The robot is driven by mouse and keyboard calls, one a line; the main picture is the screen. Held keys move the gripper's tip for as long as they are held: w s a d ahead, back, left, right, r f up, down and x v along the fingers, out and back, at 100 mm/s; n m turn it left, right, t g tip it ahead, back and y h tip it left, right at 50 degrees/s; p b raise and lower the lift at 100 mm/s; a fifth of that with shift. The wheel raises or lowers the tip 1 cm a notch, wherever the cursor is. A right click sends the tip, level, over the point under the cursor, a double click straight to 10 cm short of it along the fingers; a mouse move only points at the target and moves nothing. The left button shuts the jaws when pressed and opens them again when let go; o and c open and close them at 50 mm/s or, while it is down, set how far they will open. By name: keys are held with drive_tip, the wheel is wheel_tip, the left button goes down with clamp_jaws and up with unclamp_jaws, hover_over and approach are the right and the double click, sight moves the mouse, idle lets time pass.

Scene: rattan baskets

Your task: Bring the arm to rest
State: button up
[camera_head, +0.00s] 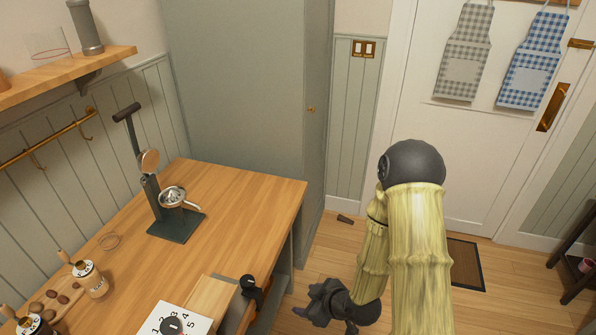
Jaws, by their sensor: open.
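My arm shows at the right of the middle, with pale yellow, bamboo-like links and a dark round joint at the top. It is folded, with the elbow high and the forearm hanging down. My dark gripper (322,317) is low in the picture, over the floor to the right of the wooden counter (245,195). It is open, and I see nothing between its fingers. It appears apart from the counter. The lower part of the arm is cut off by the bottom edge.
On the counter stand a dark lever press (175,235), a white numbered dial box (175,322) and small labelled jars (90,279). A dark knob (250,284) sits by the counter's edge. A grey-green cabinet (245,90) stands behind. A doormat (466,264) lies before the white door (470,150).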

drive_tip(key=s+d+r+m+g+h, duration=0.1)
drive_tip(key=s+d+r+m+h, duration=0.2)
drive_tip(key=r, duration=0.6)
drive_tip(key=s+d+r+m+g+h, duration=0.2)
drive_tip(key=s+d+r+m, duration=0.3)
drive_tip(key=d+r+m, duration=0.3)
drive_tip(key=shift+d+r+g+h, duration=0.3)
drive_tip(key=shift+d+r+h, duration=0.5)
drive_tip(key=shift+r, duration=0.05)
drive_tip(key=shift+c, duration=0.2)
